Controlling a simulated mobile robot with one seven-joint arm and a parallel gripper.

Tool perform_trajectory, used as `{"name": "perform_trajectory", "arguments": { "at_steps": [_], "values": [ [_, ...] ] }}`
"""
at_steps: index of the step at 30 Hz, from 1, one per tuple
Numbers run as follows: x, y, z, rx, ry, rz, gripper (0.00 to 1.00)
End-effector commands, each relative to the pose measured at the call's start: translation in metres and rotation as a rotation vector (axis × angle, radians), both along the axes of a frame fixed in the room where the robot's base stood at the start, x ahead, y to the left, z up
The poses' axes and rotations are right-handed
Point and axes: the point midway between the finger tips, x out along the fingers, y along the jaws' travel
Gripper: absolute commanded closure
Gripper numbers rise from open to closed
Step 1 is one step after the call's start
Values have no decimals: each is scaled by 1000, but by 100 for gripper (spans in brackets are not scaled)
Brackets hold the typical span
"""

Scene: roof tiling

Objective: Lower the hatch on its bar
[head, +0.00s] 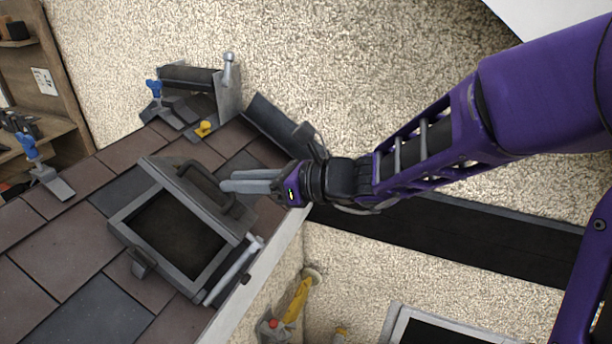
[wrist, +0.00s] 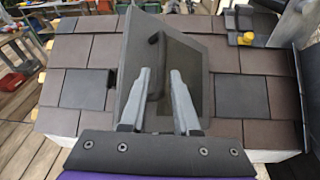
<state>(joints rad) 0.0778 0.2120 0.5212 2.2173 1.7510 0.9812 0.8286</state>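The hatch lid (head: 178,177) is a grey panel that stands raised and tilted above its dark square frame (head: 122,226) in the tiled roof. A dark curved bar (head: 212,187) is fixed to the lid's face. In the wrist view the lid (wrist: 132,62) leans to the left and the bar (wrist: 155,62) runs upright along it. My gripper (wrist: 160,72) is open, with its two grey fingers apart and the bar seen between and beyond their tips. In the head view my gripper (head: 224,181) reaches the bar from the right; I cannot tell whether it touches.
A silver tube (head: 236,270) lies along the frame's near right side. Blue-handled clamps (head: 153,90), a hammer (head: 228,72) and a yellow knob (head: 204,128) are at the roof's upper part. The roof's right edge drops to a lower level with a yellow tool (head: 298,298).

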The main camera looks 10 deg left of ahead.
Motion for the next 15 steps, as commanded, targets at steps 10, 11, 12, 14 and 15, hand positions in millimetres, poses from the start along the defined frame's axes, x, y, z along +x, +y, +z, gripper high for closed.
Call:
{"name": "perform_trajectory", "arguments": {
  "at_steps": [10, 11, 12, 14, 15],
  "values": [
    [-7, -84, 21, 0, 1, -4, 70],
    [-7, -90, 23, 0, 0, -4, 70],
    [-8, -98, 24, 0, 0, -4, 70],
    [-9, -107, 26, 1, 1, -2, 70],
    [-10, -113, 27, 0, 1, -2, 70]
  ]
}}
